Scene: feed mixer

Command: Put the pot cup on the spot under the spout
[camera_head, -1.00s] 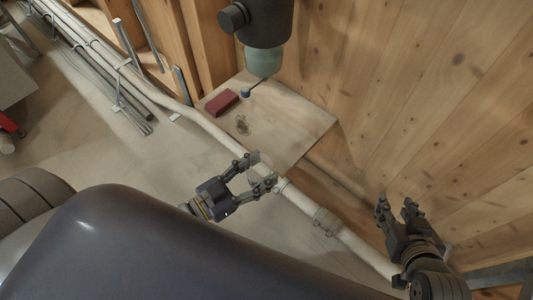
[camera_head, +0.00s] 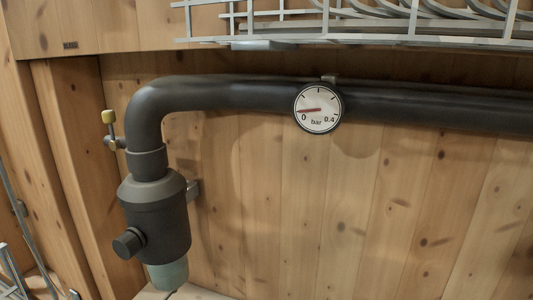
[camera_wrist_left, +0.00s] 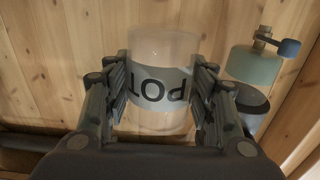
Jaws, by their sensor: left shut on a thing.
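The pot cup (camera_wrist_left: 163,50) is a clear, see-through cup with a grey band reading "POT", upside down in the left wrist view. My left gripper (camera_wrist_left: 160,75) is shut on it, one finger on each side of the band. The teal spout (camera_head: 168,274) is under a dark cylinder at the lower left of the head view. It also shows to the right of the cup in the left wrist view (camera_wrist_left: 254,66), apart from it. The spot under the spout is out of view. Neither gripper shows in the head view now.
A black pipe (camera_head: 235,94) with a round pressure gauge (camera_head: 318,108) runs along the wooden wall. A knob (camera_head: 128,243) sticks out from the dark cylinder (camera_head: 157,220). A wire rack (camera_head: 350,30) hangs above. A pale board edge (camera_head: 195,292) shows below the spout.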

